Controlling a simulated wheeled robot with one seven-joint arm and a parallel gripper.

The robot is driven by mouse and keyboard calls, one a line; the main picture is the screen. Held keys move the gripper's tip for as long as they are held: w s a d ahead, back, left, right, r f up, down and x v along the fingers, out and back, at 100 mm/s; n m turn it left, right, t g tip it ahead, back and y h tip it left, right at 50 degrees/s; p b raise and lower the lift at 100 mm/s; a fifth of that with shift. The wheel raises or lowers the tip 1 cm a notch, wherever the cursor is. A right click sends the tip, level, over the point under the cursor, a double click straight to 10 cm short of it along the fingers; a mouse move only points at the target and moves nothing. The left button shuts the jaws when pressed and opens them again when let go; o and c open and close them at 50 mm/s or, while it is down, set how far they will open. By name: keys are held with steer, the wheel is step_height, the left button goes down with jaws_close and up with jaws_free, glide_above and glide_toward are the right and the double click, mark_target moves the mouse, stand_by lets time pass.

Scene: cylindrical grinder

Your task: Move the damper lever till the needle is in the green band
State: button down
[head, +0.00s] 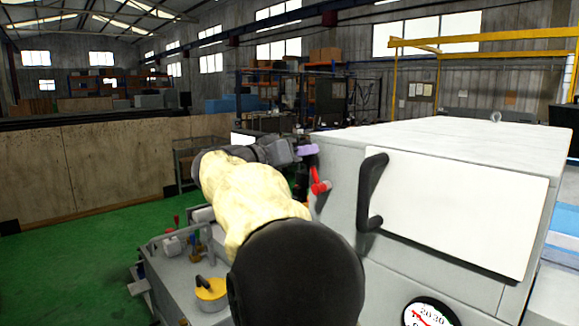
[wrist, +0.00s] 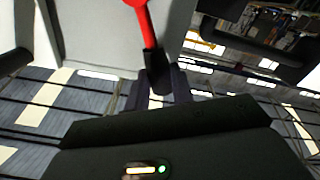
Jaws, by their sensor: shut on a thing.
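The damper lever is red with a black grip and sits on the grey machine housing. It shows in the head view (head: 319,184) at the housing's left side, and in the wrist view (wrist: 145,35) from the top centre downwards. My gripper (wrist: 163,88) is shut on the lever's black end, which lies between the two dark fingers. In the head view my gripper (head: 304,150) is just above the lever's red part and hides the grip. A round white gauge (head: 430,314) is cut off at the bottom edge. A red mark shows on its dial; I see no green band.
The grey housing (head: 450,150) fills the right side, with a black handle (head: 371,190) on its white front panel (head: 460,210) right of the lever. A yellow-topped knob (head: 210,288) and small fittings stand on the machine at lower left. Green floor is clear further left.

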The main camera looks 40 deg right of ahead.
steer(key=b, duration=0.2)
steer(key=s+m+b, duration=0.1)
steer(key=b, duration=0.1)
steer(key=shift+r+m, duration=0.25)
steer(key=shift+m, duration=0.05)
steer(key=c, duration=1.2)
jaws_free()
steer(key=shift+a, duration=0.1)
steer(key=a+b, duration=0.5)
steer(key=a, duration=1.2)
steer(key=shift+s+a, duration=0.2)
